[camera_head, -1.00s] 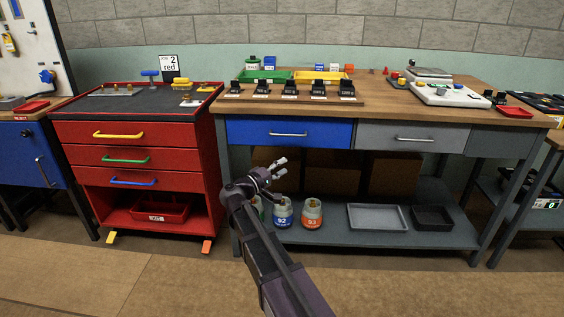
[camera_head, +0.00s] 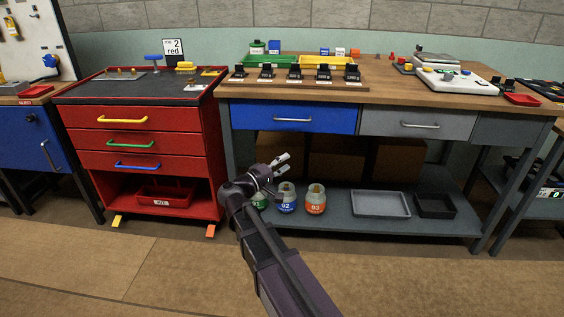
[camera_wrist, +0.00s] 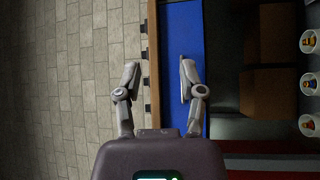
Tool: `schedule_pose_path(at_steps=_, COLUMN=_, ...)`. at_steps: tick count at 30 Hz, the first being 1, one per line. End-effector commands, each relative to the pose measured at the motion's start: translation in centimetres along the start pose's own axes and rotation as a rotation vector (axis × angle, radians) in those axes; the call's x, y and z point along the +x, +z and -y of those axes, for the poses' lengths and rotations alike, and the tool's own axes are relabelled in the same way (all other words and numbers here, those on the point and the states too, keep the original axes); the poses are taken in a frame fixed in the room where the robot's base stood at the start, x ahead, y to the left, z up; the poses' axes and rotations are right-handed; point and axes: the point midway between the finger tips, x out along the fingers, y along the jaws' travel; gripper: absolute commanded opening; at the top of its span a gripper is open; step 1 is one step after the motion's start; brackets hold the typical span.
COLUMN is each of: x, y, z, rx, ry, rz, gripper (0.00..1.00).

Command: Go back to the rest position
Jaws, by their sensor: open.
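My gripper (camera_head: 280,164) is open and empty. In the head view it is held in the air in front of the workbench, below the blue drawer (camera_head: 291,118) and before the dark space under the bench. In the wrist view my gripper (camera_wrist: 157,75) shows two spread fingers with nothing between them. Beyond the fingers lie the bench edge and the blue drawer front (camera_wrist: 181,40), seen turned sideways. My arm reaches up from the bottom of the head view.
The wooden workbench (camera_head: 400,92) carries a green tray (camera_head: 270,62), a yellow tray (camera_head: 330,62) and a white scale (camera_head: 455,82). Jars (camera_head: 315,199) and a grey tray (camera_head: 380,204) stand on its lower shelf. A red drawer cabinet (camera_head: 190,120) stands left. The floor in front is clear.

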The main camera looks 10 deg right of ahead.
Motion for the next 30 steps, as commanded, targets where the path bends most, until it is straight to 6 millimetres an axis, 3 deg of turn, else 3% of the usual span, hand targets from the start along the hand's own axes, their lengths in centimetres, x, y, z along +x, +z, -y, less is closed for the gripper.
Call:
schedule_pose_path(at_steps=5, x=0.2, y=0.4, z=0.4, rx=0.002, ry=-0.021, rz=0.01, gripper=0.51)
schedule_pose_path(at_steps=11, x=1.0, y=2.5, z=2.4, rx=0.01, ry=-0.133, rz=0.06, gripper=0.51)
schedule_pose_path(at_steps=20, x=1.5, y=8.1, z=8.2, rx=0.042, ry=-0.463, rz=0.199, gripper=0.51)
schedule_pose_path(at_steps=30, x=-1.0, y=13.5, z=14.0, rx=0.095, ry=-0.875, rz=0.347, gripper=0.51)
